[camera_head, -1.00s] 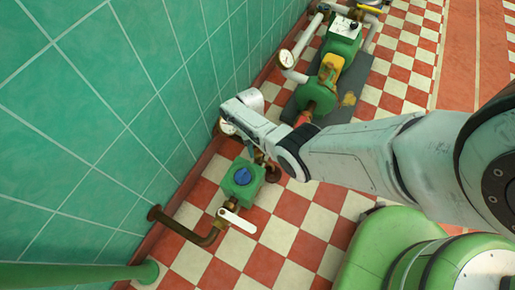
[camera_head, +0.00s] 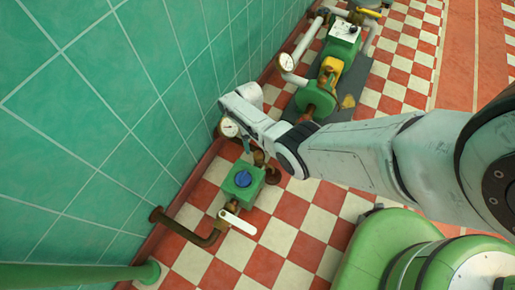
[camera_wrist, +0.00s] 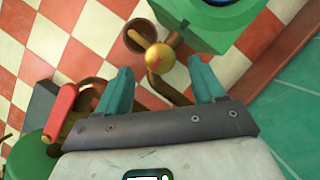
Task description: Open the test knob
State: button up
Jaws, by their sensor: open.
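A green valve box (camera_head: 256,190) with a blue round knob (camera_head: 243,179) on top stands on the floor by the wall. In the wrist view, the green box (camera_wrist: 205,25) is at the top, its blue knob (camera_wrist: 222,1) cut by the edge. A brass ball-shaped knob (camera_wrist: 159,57) with a small red mark sits on a pipe beside the box. I cannot tell which is the test knob. My gripper (camera_wrist: 161,80) is open, its teal fingers apart and empty, with the brass knob between and slightly beyond the tips in the picture. In the head view my wrist largely hides the brass knob.
A dial gauge (camera_head: 229,127) is close to my wrist. A white lever (camera_head: 238,222) is on the brown pipe below the box. A red lever (camera_wrist: 61,112) shows at the left in the wrist view. The tiled wall (camera_head: 120,110) is on the left; checkered floor lies right.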

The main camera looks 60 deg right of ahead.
jog(key=p+v, duration=0.2)
jog(key=v, duration=0.5)
dwell(0.5)
jog(key=s+a+r+n+t+h, duration=0.2)
jog(key=s+a+r+n, duration=0.15)
jog(key=s+a, duration=0.45)
jog(key=s+a+r+n+t+h, duration=0.1)
jog(key=s+a+r+n, duration=0.15)
jog(key=s+r, duration=0.3)
jog(key=s+a+r+n+t, duration=0.1)
jog(key=s+a+r+n, duration=0.1)
jog(key=s+a+r, duration=0.35)
notch_tip(320, 180, up, 27)
jog(key=w+d+p, duration=0.1)
jog(key=w+p, duration=0.1)
jog(key=p, duration=2.4)
jog(key=shift+d+p, duration=0.25)
jog(key=shift+p, duration=0.1)
